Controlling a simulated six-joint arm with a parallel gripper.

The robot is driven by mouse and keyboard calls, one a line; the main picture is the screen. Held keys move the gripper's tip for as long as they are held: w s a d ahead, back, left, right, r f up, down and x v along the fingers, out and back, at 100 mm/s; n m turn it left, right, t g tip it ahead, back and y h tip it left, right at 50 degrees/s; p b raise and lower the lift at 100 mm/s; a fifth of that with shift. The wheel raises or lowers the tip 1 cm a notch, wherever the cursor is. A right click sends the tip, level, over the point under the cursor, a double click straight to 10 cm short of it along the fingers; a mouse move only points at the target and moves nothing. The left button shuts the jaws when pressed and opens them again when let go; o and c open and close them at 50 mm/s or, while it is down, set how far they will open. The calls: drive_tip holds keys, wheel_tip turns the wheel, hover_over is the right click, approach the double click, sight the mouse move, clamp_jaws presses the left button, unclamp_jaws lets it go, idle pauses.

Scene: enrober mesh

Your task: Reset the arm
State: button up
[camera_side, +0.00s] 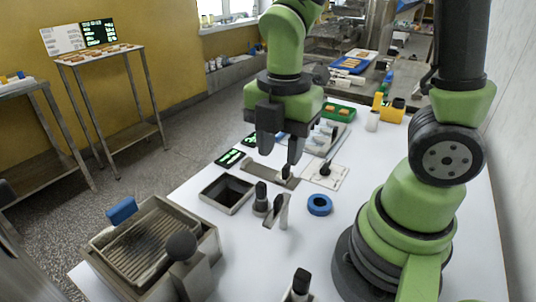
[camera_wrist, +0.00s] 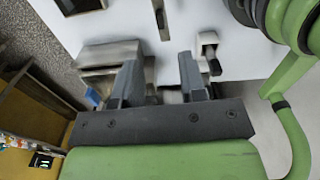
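My gripper (camera_side: 280,158) hangs over the white table (camera_side: 236,245), fingers pointing down, in the side view. Its two dark fingers are apart with nothing seen held between them. They hang over the area of a flat grey plate (camera_side: 262,174) and a white card (camera_side: 327,176); the exact height is hard to tell. In the wrist view my gripper (camera_wrist: 158,68) also shows spread fingers. The table surface and blurred items lie beyond them.
A ridged metal tray box (camera_side: 150,240) with a blue handle stands at the front left. Near the middle are a square dark-centred bin (camera_side: 227,194), a dark-topped cylinder (camera_side: 261,200) and a blue ring (camera_side: 320,205). A green tray (camera_side: 338,112) and yellow block (camera_side: 392,115) stand behind.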

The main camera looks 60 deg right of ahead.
drive_tip(key=s+r+m+t+y, duration=0.1)
drive_tip(key=s+r+m+t, duration=0.1)
drive_tip(key=r+m, duration=0.4)
drive_tip(key=s+r+m+t+y, duration=0.1)
drive_tip(key=s+r+m+t, duration=0.2)
drive_tip(key=m, duration=1.3)
wheel_tip(320, 180, up, 3)
drive_tip(key=shift+s+f+m+t, duration=0.1)
drive_tip(key=shift+s+m+t, duration=0.25)
drive_tip(key=shift+t, duration=0.65)
